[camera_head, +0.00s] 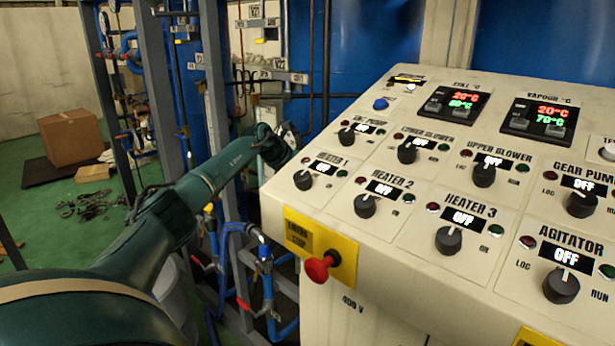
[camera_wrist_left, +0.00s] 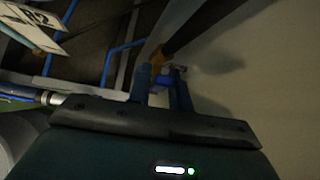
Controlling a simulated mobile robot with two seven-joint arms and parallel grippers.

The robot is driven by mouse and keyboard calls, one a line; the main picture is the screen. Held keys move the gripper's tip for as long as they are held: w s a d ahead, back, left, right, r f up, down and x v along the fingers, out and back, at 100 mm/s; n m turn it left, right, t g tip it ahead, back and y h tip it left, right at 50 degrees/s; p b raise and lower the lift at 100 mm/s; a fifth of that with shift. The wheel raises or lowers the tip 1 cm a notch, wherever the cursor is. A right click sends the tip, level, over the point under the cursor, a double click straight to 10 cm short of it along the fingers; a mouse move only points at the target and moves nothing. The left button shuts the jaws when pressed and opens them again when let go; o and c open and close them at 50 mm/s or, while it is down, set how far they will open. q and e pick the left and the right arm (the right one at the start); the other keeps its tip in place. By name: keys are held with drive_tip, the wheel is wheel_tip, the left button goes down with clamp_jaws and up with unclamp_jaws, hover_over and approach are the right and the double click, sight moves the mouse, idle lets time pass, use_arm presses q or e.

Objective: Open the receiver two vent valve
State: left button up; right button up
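My left arm reaches from the left to the panel's far left corner in the head view. Its gripper (camera_head: 283,142) is there, with the fingertips hidden. In the left wrist view the two dark fingers (camera_wrist_left: 162,74) stand slightly apart. A small blue fitting (camera_wrist_left: 161,83) with a yellow-brown part (camera_wrist_left: 157,58) shows between and just beyond them. I cannot tell whether this is the vent valve, or whether the fingers touch it. A white tag ending in "R2" (camera_wrist_left: 36,27) is at the upper left. My right gripper is not in view.
The cream control panel (camera_head: 330,205) with knobs and a red emergency stop (camera_head: 320,267) is close on the right of the arm. Blue pipework (camera_head: 265,260) and grey frame posts (camera_head: 155,100) stand beside and below the arm. A cardboard box (camera_head: 72,135) is at the far left.

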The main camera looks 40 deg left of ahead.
use_arm(q)
drive_tip(key=o, duration=0.4)
drive_tip(key=shift+c, duration=0.2)
drive_tip(key=shift+s+r, duration=0.1)
drive_tip(key=b+v, duration=0.2)
drive_tip(key=v, duration=1.1)
drive_tip(key=shift+a, duration=0.15)
